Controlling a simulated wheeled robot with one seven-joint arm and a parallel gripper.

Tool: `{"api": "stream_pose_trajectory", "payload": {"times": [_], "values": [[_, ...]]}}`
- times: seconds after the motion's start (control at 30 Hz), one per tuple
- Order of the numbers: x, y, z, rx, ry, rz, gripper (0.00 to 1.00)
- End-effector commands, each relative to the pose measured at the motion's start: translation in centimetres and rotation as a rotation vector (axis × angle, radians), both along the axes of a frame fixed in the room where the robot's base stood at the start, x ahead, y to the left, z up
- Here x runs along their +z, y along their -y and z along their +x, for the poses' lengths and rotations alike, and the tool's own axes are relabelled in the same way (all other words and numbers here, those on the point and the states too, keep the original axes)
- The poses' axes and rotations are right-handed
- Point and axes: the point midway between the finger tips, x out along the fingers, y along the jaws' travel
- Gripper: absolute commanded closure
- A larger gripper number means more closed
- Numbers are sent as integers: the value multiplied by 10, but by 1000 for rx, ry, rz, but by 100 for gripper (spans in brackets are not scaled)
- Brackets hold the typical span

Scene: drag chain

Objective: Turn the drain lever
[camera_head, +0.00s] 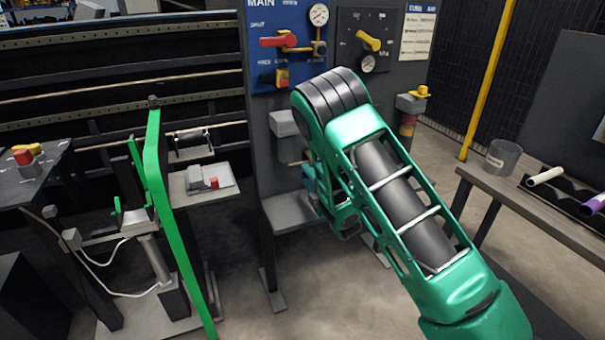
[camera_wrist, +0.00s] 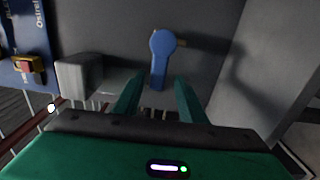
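A blue lever (camera_wrist: 161,50), which looks like the drain lever, shows in the wrist view. It has a round head at the top, and its handle hangs straight down. A brass-coloured stub sits behind its head. My gripper (camera_wrist: 157,84) is open, with one teal finger on each side of the lever's lower end in the picture. I see no finger touching it, and I cannot tell how deep the handle sits between them. In the head view my green arm hides the lever and most of my gripper.
A grey box (camera_wrist: 79,74) is left of the blue lever. A green post (camera_head: 157,190) stands left, a bench (camera_head: 540,213) right. Open floor lies between.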

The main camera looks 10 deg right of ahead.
Motion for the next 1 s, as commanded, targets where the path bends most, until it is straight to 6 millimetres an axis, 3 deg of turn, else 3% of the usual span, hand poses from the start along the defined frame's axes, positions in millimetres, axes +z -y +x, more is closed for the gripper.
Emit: {"api": "stream_pose_trajectory", "payload": {"times": [0.1,0.3,0.77,0.87,1.0], "values": [[-1,6,-20,-2,-4,0,62],[-1,11,-39,-2,-2,0,62],[1,14,-42,-9,-9,5,62],[7,30,-39,-50,-46,35,62],[22,76,-37,-174,-156,130,62]]}}
